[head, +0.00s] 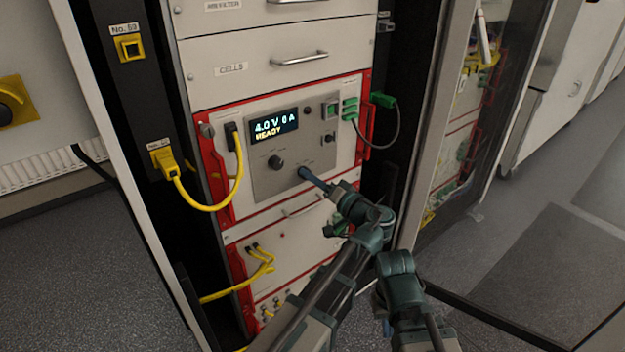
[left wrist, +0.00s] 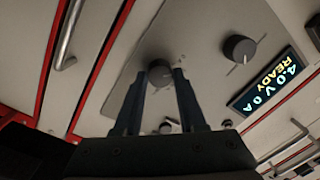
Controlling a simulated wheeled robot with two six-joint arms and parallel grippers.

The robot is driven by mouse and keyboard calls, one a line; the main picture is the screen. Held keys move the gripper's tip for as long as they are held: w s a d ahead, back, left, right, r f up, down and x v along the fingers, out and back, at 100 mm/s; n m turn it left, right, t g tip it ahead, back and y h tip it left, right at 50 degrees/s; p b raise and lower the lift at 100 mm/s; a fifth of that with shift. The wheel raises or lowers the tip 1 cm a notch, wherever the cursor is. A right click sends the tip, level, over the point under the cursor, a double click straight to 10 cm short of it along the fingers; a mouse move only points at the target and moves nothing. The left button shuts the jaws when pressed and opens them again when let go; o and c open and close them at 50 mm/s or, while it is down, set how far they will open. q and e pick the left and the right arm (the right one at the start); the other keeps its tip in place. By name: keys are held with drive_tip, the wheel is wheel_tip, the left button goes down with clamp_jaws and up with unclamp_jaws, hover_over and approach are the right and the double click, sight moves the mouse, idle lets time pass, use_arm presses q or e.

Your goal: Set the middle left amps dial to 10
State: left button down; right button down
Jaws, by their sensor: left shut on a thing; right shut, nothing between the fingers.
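The cycler unit's grey control panel (head: 262,187) carries two dark round dials. My left gripper (head: 304,173) is shut on the right-hand dial (left wrist: 160,72), which its fingers mostly cover in the head view. In the left wrist view my left gripper (left wrist: 161,74) has one finger on each side of this dial. The other dial (head: 275,162) is free, below the display. The display (head: 274,125) reads 4.0 V 0 A READY. Dial labels are too small to read. My right gripper (head: 387,328) is low, away from the panel, shut and empty, partly hidden.
A yellow cable (head: 213,207) loops on the left of the unit, and a green plug (head: 383,100) with a dark cable is on its right. Red handles (head: 213,165) stick out at the unit's sides. A glass cabinet door (head: 470,150) stands open at right.

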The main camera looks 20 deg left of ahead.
use_arm(q)
drive_tip(key=m, duration=0.6)
drive_tip(key=shift+b, duration=0.35)
use_arm(e)
drive_tip(key=shift+f, duration=0.4)
use_arm(q)
drive_tip(key=shift+c, duration=2.4)
unclamp_jaws()
drive_tip(key=shift+s+d+f, duration=0.1)
use_arm(e)
drive_tip(key=shift+d, duration=0.15)
